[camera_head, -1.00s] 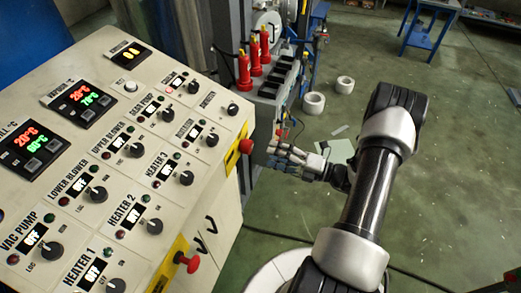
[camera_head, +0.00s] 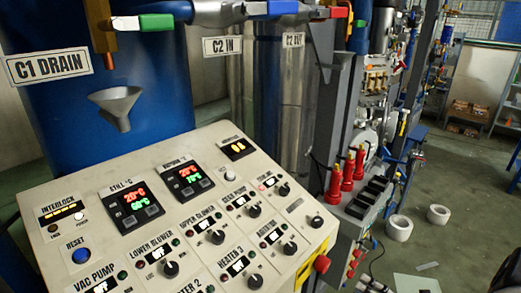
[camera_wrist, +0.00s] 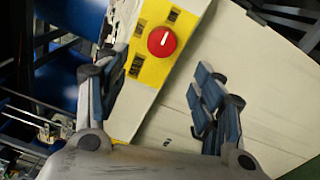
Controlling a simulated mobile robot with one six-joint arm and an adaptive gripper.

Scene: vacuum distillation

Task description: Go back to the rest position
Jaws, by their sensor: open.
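My gripper (camera_wrist: 160,98) is open in the wrist view, its two fingers spread apart with nothing between them. Beyond the fingers is the control panel's side, with a red knob (camera_wrist: 162,41) with a white mark on a yellow plate. The knob appears beyond the gap, not held. In the head view the white sloped control panel (camera_head: 150,185) fills the lower left, with a red knob (camera_head: 322,264) at its right edge.
A metal funnel (camera_head: 115,103) hangs under the C1 drain, above the panel. Valves with green (camera_head: 157,22), blue and red handles line the top. Red bottle-like items (camera_head: 347,172) stand right of the panel. White rolls (camera_head: 399,228) lie on the open green floor.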

